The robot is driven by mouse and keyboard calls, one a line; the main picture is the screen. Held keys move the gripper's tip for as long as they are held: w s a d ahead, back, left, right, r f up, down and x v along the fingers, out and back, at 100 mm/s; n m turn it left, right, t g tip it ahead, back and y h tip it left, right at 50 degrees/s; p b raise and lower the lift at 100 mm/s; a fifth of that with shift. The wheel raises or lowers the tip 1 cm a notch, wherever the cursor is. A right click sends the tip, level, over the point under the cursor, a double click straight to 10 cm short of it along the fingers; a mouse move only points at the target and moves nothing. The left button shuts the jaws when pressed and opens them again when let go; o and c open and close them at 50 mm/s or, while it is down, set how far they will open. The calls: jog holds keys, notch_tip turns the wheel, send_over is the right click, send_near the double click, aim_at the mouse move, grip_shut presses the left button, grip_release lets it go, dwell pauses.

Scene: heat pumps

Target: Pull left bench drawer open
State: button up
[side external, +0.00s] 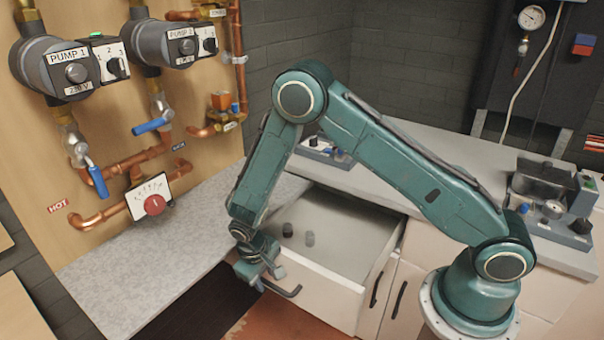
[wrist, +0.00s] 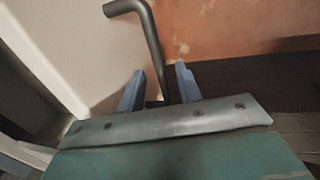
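The left bench drawer (side external: 318,290) stands pulled out from under the grey worktop, its inside showing. Its dark bent bar handle (side external: 288,292) is on the drawer front, and it also shows in the wrist view (wrist: 150,35). My gripper (side external: 264,276) is low at the left end of the handle. In the wrist view its two blue-grey fingers (wrist: 160,88) lie on either side of the handle bar, with gaps visible between bar and fingers. The gripper looks open around the bar; the lower end of the bar is hidden by the gripper body.
The pump board (side external: 110,125) with pipes and valves rises at left. A grey unit (side external: 548,200) stands on the right worktop.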

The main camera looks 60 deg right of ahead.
notch_tip(320, 180, up, 13)
jog(key=a, duration=0.2)
jog(key=shift+a+r, duration=0.15)
jog(key=shift+a, duration=0.2)
dwell(0.5)
jog(key=s+d+r+t+y, duration=0.1)
jog(key=s+d+r, duration=0.3)
jog(key=r, duration=0.5)
jog(key=s+d+r+t+y, duration=0.1)
jog(key=s+d+r+t, duration=0.1)
jog(key=s+r, duration=0.5)
jog(key=s+d+r+t, duration=0.1)
jog(key=s+r, duration=0.2)
jog(key=s, duration=0.3)
jog(key=s+d+r+t, duration=0.1)
jog(key=s+d+r, duration=0.1)
jog(key=s+r, duration=0.2)
jog(key=s, duration=0.3)
jog(key=shift+s+d+r+t, duration=0.3)
